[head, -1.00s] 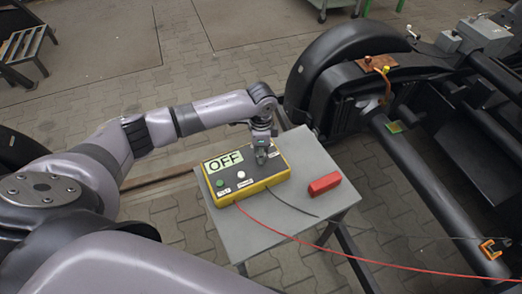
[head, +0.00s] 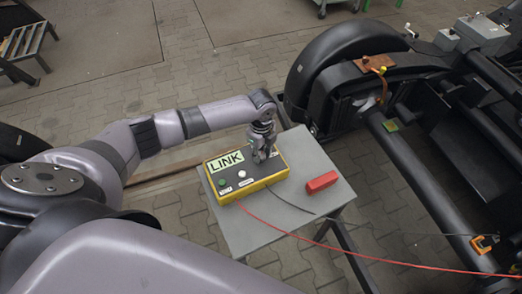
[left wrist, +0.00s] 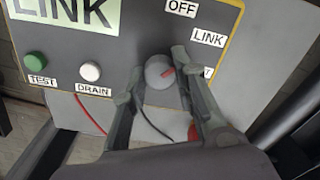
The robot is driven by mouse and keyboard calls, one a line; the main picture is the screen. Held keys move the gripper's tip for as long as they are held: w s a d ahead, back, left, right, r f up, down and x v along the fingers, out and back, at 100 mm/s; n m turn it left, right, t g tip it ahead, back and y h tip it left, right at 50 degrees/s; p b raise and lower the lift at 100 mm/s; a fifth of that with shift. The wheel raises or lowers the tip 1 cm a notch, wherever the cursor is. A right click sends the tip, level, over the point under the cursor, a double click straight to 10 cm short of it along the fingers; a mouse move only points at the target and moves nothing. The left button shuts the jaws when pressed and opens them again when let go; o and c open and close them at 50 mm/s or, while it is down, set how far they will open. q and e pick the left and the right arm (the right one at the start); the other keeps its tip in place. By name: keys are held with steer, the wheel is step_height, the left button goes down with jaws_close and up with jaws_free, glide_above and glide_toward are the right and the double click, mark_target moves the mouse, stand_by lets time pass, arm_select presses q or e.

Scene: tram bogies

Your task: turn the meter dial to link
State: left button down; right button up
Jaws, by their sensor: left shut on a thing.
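The yellow-edged meter (head: 240,180) lies on a small grey table, and its display (head: 226,161) reads LINK. My left gripper (head: 262,154) is over the right part of the meter. In the left wrist view its fingers (left wrist: 157,90) are shut on the grey dial (left wrist: 158,71), one on each side. The OFF label (left wrist: 182,8) is above, and a third label is partly hidden by a finger. My right gripper is not in view.
A green TEST button (left wrist: 36,61) and a white DRAIN button (left wrist: 90,72) sit left of the dial. A red block (head: 321,182) lies on the table (head: 250,231). Red (head: 345,246) and black leads run off the meter. The bogie (head: 420,170) stands to the right.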

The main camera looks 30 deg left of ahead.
mark_target(261, 155)
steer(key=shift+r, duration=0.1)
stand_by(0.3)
arm_select(q)
steer(key=c, duration=1.3)
jaws_free()
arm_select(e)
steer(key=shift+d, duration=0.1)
arm_select(q)
steer(key=shift+r, duration=0.1)
step_height(261, 155, up, 12)
steer(key=shift+s, duration=0.1)
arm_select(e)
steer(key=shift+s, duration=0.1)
